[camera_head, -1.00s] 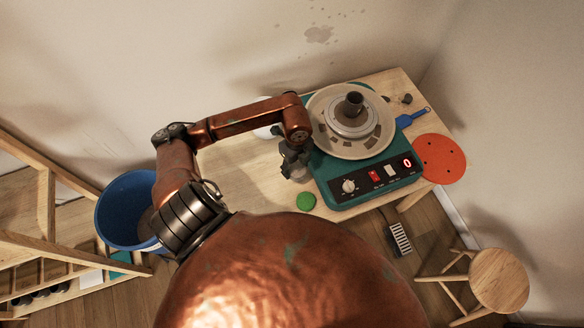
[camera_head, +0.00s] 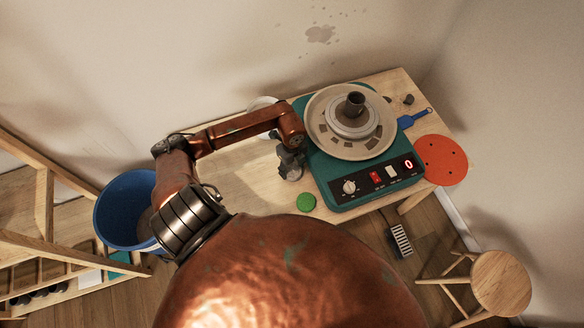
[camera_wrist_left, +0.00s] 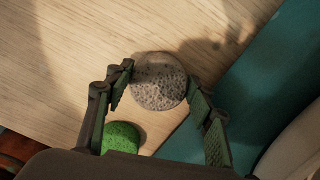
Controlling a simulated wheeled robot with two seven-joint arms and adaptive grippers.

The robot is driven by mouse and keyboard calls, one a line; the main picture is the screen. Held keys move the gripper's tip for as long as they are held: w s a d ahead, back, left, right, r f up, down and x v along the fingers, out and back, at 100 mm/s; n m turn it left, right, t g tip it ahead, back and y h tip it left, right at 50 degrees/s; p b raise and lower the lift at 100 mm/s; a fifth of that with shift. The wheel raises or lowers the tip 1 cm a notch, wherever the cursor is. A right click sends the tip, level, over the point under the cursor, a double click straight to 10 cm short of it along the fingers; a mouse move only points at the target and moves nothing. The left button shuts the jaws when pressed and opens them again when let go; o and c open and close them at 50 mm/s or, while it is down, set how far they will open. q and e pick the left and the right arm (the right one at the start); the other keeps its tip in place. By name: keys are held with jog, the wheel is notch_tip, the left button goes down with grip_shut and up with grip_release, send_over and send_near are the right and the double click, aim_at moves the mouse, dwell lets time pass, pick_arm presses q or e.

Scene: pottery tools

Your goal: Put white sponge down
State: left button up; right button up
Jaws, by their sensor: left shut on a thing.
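The white sponge (camera_wrist_left: 158,82) is round, pale grey-white and porous. In the left wrist view it sits between the two fingers of my left gripper (camera_wrist_left: 161,74), which is shut on it. In the head view my left gripper (camera_head: 291,163) is over the wooden table (camera_head: 235,180), just left of the teal pottery wheel (camera_head: 345,192). The sponge is hidden there by the gripper and arm. I cannot tell whether the sponge touches the table. My right gripper is not in view.
A green round sponge (camera_head: 306,201) lies near the table's front edge, close to the gripper; it also shows in the left wrist view (camera_wrist_left: 121,137). A white bowl (camera_head: 262,102) stands behind my arm. A blue bucket (camera_head: 124,214) stands left of the table.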

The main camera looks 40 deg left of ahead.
aim_at(292, 169)
pick_arm(q)
jog(key=shift+f, duration=0.15)
jog(key=o, duration=0.5)
jog(key=shift+o, duration=0.2)
notch_tip(292, 169, up, 12)
jog(key=p, duration=0.1)
jog(key=shift+r, duration=0.2)
